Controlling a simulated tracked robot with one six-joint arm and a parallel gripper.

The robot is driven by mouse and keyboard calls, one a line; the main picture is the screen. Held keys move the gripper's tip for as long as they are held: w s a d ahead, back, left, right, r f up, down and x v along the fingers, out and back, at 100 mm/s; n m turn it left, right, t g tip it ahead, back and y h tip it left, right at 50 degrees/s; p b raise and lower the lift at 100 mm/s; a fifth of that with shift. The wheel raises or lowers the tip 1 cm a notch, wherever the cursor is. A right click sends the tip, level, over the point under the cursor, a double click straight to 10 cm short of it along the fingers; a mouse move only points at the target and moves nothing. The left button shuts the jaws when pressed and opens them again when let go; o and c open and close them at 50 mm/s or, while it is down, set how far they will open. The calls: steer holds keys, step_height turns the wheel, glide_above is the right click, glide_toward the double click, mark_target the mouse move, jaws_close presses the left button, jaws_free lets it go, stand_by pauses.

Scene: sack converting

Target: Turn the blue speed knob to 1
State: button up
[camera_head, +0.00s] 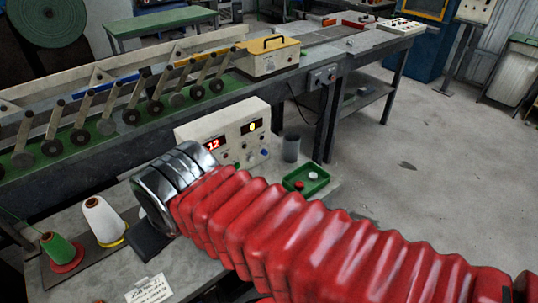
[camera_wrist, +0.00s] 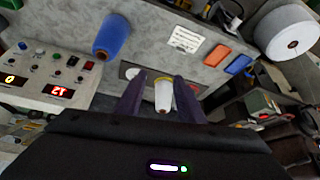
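The control box (camera_head: 225,130) stands on the grey bench, with a red display reading 12, a yellow display, and several knobs and buttons. A small blue knob (camera_head: 264,153) is at its right end. In the wrist view the box (camera_wrist: 45,75) appears upside down at the left, and a small bluish knob (camera_wrist: 22,45) shows near its far left. My gripper (camera_wrist: 160,76) is open, its two dark fingers apart and away from the box. A white cone (camera_wrist: 163,95) shows between the fingers, apparently beyond them. In the head view my gripper is hidden behind my arm.
White (camera_head: 103,220) and green (camera_head: 58,247) thread cones stand at the bench's left. A green tray (camera_head: 306,178) and a grey cup (camera_head: 291,148) are right of the box. A blue cone (camera_wrist: 112,36) shows between box and gripper in the wrist view.

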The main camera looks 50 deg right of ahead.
mark_target(266, 154)
steer(key=w+d+m+t+h, duration=0.15)
steer(key=w+d, duration=0.25)
steer(key=d, duration=0.4)
steer(key=w+d+m+h, duration=0.1)
steer(key=w+d+h, duration=0.2)
steer(key=w+d, duration=0.3)
steer(key=w+d+f+t+h, duration=0.1)
steer(key=d+f, duration=0.1)
steer(key=d, duration=1)
steer(key=w+d+f+t+h, duration=0.1)
steer(key=d+f, duration=0.1)
steer(key=d, duration=0.9)
steer(key=s+d+f+t+y, duration=0.3)
steer(key=s+d+f, duration=0.5)
steer(key=s+f, duration=0.3)
steer(key=shift+s+d+f+t, duration=0.2)
steer(key=shift+d+f+t, duration=0.05)
steer(key=shift+f+t, duration=0.25)
steer(key=shift+w, duration=0.1)
steer(key=x, duration=1.3)
steer(key=shift+w+d+f, duration=0.15)
steer(key=shift+w, duration=0.15)
